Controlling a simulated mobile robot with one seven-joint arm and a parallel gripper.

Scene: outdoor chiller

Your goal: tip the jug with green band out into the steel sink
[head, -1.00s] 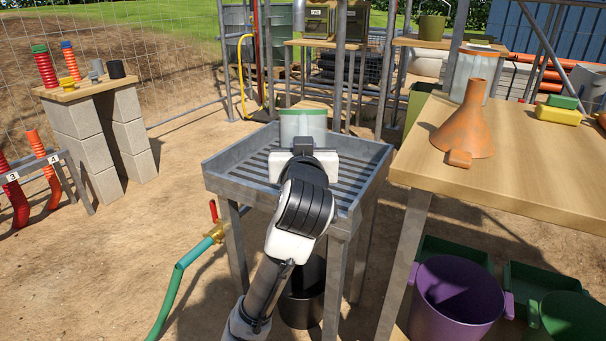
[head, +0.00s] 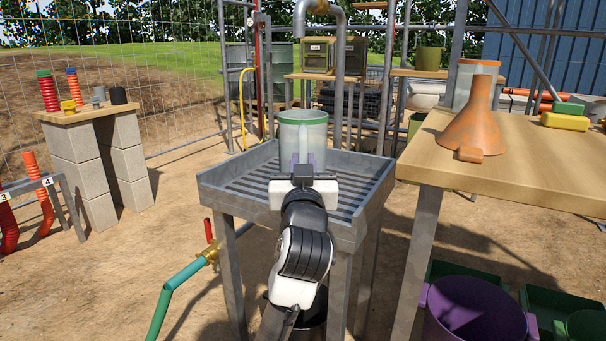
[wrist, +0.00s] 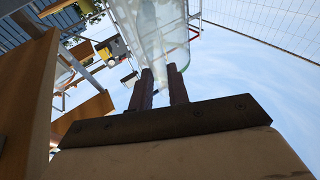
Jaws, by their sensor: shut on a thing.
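The jug with green band (head: 290,136) is a clear, pale container with a green rim. It looks about upright in the head view, over the steel sink (head: 368,205), a grey tray with a slatted bottom on legs. My gripper (head: 302,170) is shut on the near side of the jug, seemingly at its handle. In the wrist view the two dark fingers (wrist: 158,88) close in at the lower end of the see-through jug (wrist: 150,28). The grip itself is partly hidden, and I cannot tell what the jug holds.
A grey spout pipe (head: 337,45) rises behind the sink. A wooden table (head: 530,170) at right holds an orange funnel (head: 474,122) and an orange-rimmed container (head: 462,92). A brass tap with green hose (head: 180,272) is at the sink's left. Bare ground lies left.

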